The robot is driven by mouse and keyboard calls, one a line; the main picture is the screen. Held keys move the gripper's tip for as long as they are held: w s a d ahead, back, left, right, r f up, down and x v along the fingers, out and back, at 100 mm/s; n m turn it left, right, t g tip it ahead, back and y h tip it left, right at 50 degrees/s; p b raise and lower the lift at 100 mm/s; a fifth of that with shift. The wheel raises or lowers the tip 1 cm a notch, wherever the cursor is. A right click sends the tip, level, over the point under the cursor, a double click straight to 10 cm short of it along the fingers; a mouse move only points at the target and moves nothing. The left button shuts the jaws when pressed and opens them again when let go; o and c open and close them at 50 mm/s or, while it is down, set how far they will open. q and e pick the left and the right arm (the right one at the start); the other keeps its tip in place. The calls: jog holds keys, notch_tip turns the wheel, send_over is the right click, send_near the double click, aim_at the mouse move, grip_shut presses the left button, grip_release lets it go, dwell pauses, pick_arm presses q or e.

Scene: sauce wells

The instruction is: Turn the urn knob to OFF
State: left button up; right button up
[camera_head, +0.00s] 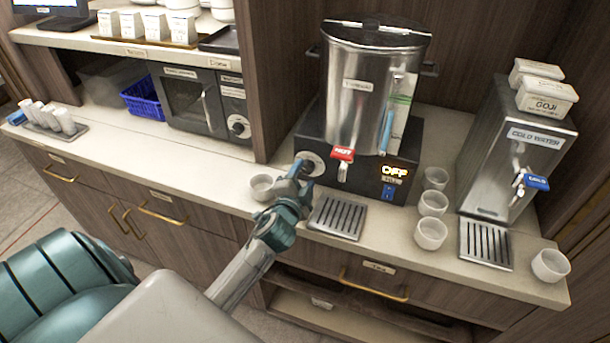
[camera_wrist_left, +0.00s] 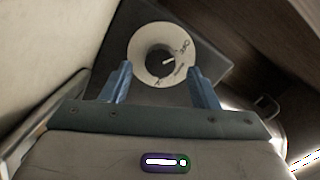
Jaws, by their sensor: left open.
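The steel urn (camera_head: 358,100) stands on a black base on the counter. Its round pale knob dial (camera_head: 313,158) is at the left of the base front, partly hidden by my left gripper (camera_head: 294,180). The display (camera_head: 395,171) on the base reads OFF. In the left wrist view the dial (camera_wrist_left: 138,66) is a white ring with a dark centre and a white pointer mark. There my left gripper (camera_wrist_left: 160,72) is open, its two blue fingers on either side below the dial, with nothing between them. Whether they touch the dial I cannot tell. My right gripper is out of view.
A red-handled tap (camera_head: 343,154) sticks out right of the dial, above a drip tray (camera_head: 338,217). A white cup (camera_head: 262,187) stands left of my gripper. Several cups stand to the right, near the cold water dispenser (camera_head: 515,150). A microwave (camera_head: 195,100) is at left.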

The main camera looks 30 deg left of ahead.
pick_arm(q)
jog(key=b+v, duration=0.2)
jog(key=v, duration=0.6)
jog(key=shift+f, duration=0.1)
jog(key=shift+s+d, duration=0.15)
jog(key=shift+s, duration=0.45)
